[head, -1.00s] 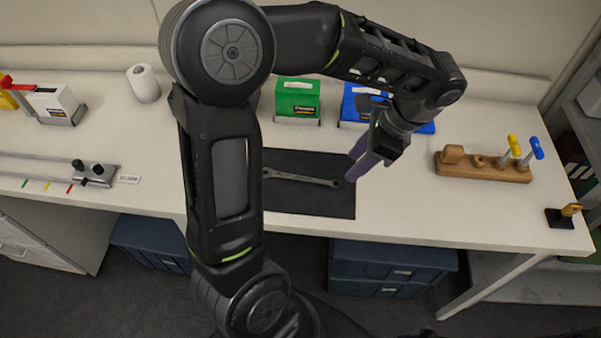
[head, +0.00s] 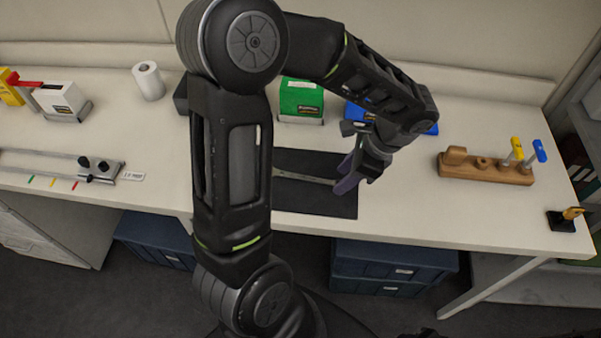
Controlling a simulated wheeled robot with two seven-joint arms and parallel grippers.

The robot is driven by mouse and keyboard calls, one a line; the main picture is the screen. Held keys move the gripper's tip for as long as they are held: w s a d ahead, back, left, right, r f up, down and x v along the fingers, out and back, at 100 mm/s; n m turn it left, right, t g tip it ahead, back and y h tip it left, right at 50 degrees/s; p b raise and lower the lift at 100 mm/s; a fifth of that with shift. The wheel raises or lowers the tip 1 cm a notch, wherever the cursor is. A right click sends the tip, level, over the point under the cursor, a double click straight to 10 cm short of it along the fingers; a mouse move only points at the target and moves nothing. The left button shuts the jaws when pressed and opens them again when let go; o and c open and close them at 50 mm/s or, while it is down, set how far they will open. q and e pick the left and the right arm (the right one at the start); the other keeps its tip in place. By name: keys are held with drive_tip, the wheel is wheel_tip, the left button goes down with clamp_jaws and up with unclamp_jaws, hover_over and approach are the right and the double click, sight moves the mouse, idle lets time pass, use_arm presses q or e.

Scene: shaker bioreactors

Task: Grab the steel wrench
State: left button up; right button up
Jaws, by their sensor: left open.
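The steel wrench (head: 304,178) lies on a dark mat (head: 318,204) on the bench. My left arm hides its left part. Its right end is hidden behind my left gripper (head: 342,178). The left gripper is open, with purple-grey fingers at the right end of the wrench, close to the mat's right edge. I cannot tell whether the fingers touch the wrench. My right gripper does not show.
Behind the mat stand a green box (head: 301,100) and a blue box (head: 354,112). A wooden holder (head: 486,168) with yellow and blue handled tools is on the right. A paper roll (head: 148,81) and a rail fixture (head: 100,170) are on the left.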

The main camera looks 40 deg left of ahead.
use_arm(q)
drive_tip(key=shift+s+a+f, duration=0.1)
drive_tip(key=shift+a+f, duration=0.05)
drive_tip(key=shift+f, duration=0.3)
drive_tip(key=shift+c, duration=0.4)
clamp_jaws()
idle(0.3)
